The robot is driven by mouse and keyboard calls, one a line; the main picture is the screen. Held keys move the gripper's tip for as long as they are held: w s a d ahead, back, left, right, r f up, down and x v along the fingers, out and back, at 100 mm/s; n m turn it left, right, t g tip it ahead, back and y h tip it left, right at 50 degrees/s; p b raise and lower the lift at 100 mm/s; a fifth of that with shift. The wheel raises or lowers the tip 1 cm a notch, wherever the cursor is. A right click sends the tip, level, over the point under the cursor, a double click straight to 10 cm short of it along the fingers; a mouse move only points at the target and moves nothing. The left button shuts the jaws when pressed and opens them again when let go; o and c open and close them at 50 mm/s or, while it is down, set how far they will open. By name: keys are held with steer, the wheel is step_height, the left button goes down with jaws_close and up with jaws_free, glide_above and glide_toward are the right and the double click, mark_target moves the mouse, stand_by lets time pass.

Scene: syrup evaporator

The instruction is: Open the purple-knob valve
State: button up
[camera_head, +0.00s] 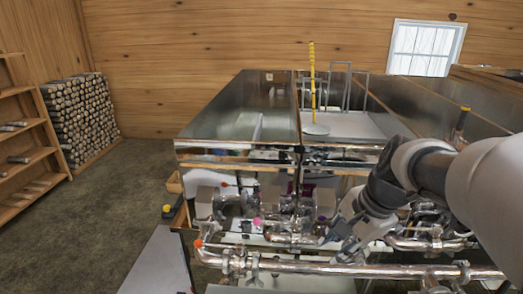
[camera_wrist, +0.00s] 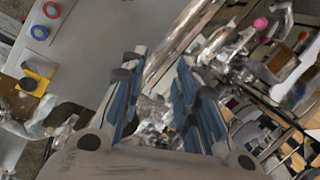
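A small magenta-pink knob (camera_head: 257,222) shows on the silver pipework at the front of the evaporator in the head view. It may be the purple knob; I cannot tell for sure. A pink ball-shaped knob (camera_wrist: 260,23) shows at the upper right of the wrist view, off to the right of my fingers. My gripper (camera_wrist: 159,66) is open, with a clear gap between its blue-padded fingers and nothing held. In the head view my arm reaches in from the right, and my gripper (camera_head: 345,232) is over the pipework, right of the magenta knob and apart from it.
The shiny evaporator pan (camera_head: 240,105) stands behind the pipes. A thick horizontal pipe (camera_head: 330,268) crosses the front. An orange knob (camera_head: 198,243) and a red knob (camera_head: 224,184) sit to the left. Stacked firewood (camera_head: 80,115) and open floor lie at the left.

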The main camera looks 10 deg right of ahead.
steer(key=w+d+r+m+y+p, duration=0.1)
steer(key=w+d+r+m+p, duration=0.5)
steer(key=w+d+m+p, duration=0.3)
steer(key=shift+n, duration=0.6)
steer(key=x, duration=1.1)
steer(key=p+x, duration=0.1)
steer(key=x, duration=0.4)
steer(key=shift+s+a+f, duration=0.1)
steer(key=shift+a+f, duration=0.25)
steer(key=shift+a, duration=0.05)
steer(key=shift+c, duration=0.5)
jaws_close()
